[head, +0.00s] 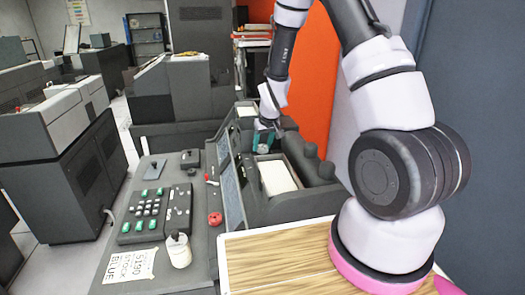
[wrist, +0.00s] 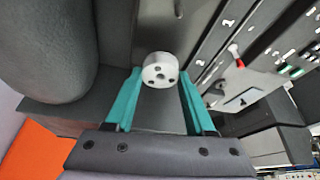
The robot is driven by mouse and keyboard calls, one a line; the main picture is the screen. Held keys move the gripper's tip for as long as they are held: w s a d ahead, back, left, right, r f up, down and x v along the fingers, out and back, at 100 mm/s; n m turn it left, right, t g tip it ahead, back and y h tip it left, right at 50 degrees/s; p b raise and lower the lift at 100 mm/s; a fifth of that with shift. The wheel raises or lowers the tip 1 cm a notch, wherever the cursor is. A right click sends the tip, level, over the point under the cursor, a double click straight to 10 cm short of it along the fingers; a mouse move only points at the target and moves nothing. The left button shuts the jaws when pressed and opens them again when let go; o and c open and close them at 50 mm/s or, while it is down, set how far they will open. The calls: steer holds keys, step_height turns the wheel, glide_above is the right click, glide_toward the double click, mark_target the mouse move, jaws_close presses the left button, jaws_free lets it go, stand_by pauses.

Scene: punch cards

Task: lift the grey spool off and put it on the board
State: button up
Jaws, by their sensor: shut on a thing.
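The grey spool (wrist: 160,69) is a short, light grey cylinder with dark holes in its end face. It sits between the teal fingertips of my gripper (wrist: 160,78) in the wrist view, and my gripper is shut on it. In the head view my gripper (head: 264,139) is over the far part of the dark console, and the spool is too small or hidden to make out there. A wood-grain top (head: 275,262) lies at the front, beside my arm's base; I cannot tell if it is the board.
The console has a keypad (head: 156,213), a red knob (head: 215,218), a white jar (head: 178,250) and a paper note (head: 130,266). A tray of pale cards (head: 275,177) lies near my gripper, beside dark rounded parts (head: 311,160). An orange panel (head: 302,75) stands behind.

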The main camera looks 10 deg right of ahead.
step_height(320, 180, up, 12)
stand_by(0.8)
